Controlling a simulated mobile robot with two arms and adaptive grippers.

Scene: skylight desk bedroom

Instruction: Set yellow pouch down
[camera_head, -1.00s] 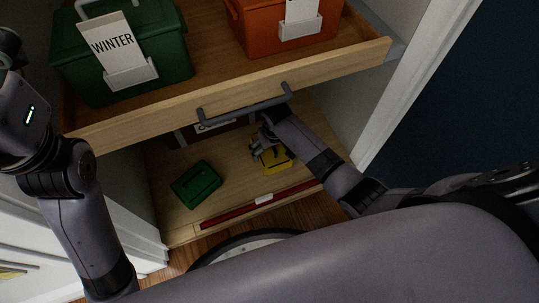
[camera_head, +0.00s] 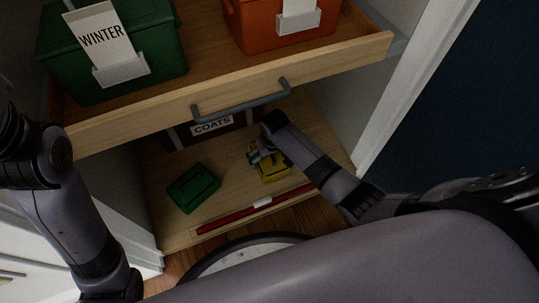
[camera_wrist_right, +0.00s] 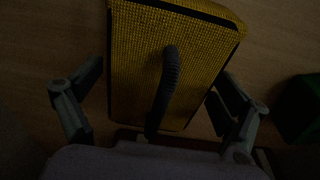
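The yellow pouch (camera_head: 275,172) lies on the wooden floor of the cupboard, below the pulled-out drawer and behind the red strip. In the right wrist view the yellow pouch (camera_wrist_right: 172,60) shows black edging and a black strap handle (camera_wrist_right: 166,85). My right gripper (camera_head: 258,156) is low over the pouch and hides part of it. In the wrist view my right gripper's fingers (camera_wrist_right: 158,95) are spread wide, one on each side of the pouch, and not closed on the handle. The left arm is at the left edge; its gripper is out of view.
A green pouch (camera_head: 193,188) lies left of the yellow one. A dark box labelled COATS (camera_head: 212,127) stands behind. The open drawer (camera_head: 160,114) overhangs, holding a green bin (camera_head: 150,60) and an orange bin (camera_head: 262,35). A red strip (camera_head: 226,221) runs along the front.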

